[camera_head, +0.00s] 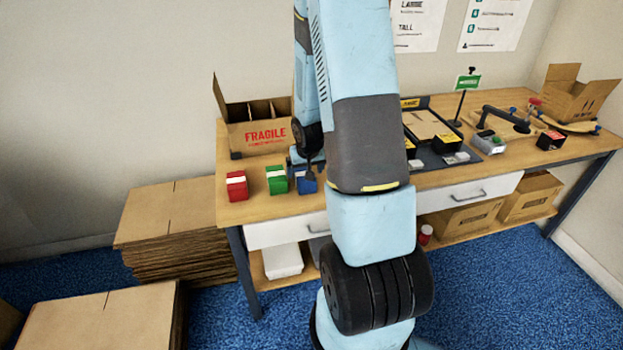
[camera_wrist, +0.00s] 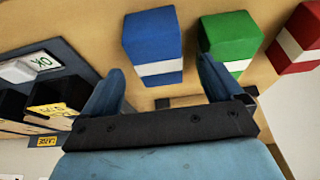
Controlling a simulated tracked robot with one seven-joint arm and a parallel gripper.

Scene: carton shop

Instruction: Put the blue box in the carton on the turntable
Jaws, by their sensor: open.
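The blue box (camera_head: 308,184) with a white band stands on the wooden workbench, partly hidden by my gripper (camera_head: 306,166) in the head view. In the wrist view the blue box (camera_wrist: 152,32) shows beyond and between the two fingers of my gripper (camera_wrist: 160,72). The fingers are apart, with nothing held. Whether they flank the box or are short of it is hard to tell. An open carton marked FRAGILE (camera_head: 266,134), with dividers inside, stands at the bench's back left. I cannot make out a turntable under it. Another open carton (camera_head: 574,100) stands at the far right end.
Left of the blue box stand a green box (camera_head: 277,180) and a red box (camera_head: 237,186). A black tray (camera_head: 433,121) lies to the right of my arm. Flat cardboard stacks (camera_head: 175,215) stand on the floor left of the bench.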

